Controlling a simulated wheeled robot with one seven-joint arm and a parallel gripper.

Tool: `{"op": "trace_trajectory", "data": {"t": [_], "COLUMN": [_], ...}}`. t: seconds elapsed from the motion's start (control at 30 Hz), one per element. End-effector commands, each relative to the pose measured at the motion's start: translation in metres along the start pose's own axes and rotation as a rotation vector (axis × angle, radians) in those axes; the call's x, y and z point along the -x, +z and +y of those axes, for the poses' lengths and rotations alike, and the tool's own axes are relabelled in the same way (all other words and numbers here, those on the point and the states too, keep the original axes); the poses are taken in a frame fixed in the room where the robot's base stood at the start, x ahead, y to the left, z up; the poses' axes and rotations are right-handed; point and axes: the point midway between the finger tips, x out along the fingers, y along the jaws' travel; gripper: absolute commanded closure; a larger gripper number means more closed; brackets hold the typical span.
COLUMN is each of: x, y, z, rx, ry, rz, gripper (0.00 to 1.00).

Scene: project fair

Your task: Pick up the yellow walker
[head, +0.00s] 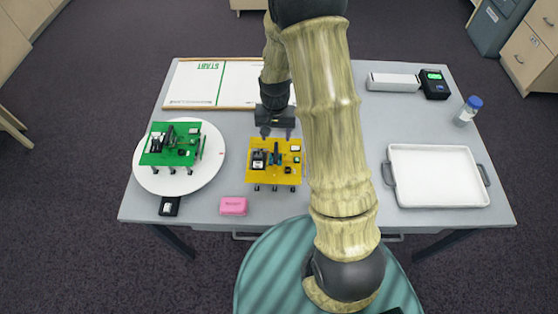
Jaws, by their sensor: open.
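The yellow walker (274,174) is a flat yellow plate with dark parts on top and short dark legs below. It stands on the grey table (242,205) left of my arm, near the middle. My gripper (277,132) is open and empty, just beyond the walker's far edge, with its fingers pointing down. It appears close to that edge, but I cannot tell its height or whether it touches. My arm covers the area right of the walker.
A similar green walker (170,158) stands on a white round plate (150,184) at left. A pink block (234,206) and a small black device (170,206) lie in front. A white tray (438,176) is at right. A white START board (215,84) lies behind.

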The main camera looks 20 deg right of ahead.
Motion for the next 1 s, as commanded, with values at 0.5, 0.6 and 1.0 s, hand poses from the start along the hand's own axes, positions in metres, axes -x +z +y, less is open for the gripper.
{"op": "trace_trajectory", "data": {"t": [0.5, 0.6, 1.0], "x": [-0.062, -0.063, -0.073], "y": [0.0, 0.0, 0.0], "z": [0.001, 0.0, -0.001], "rx": [0.0, -0.001, -0.001], "ry": [0.0, 0.0, 0.001], "rz": [0.0, 0.002, -0.003], "gripper": [0.45, 0.45, 0.45]}}
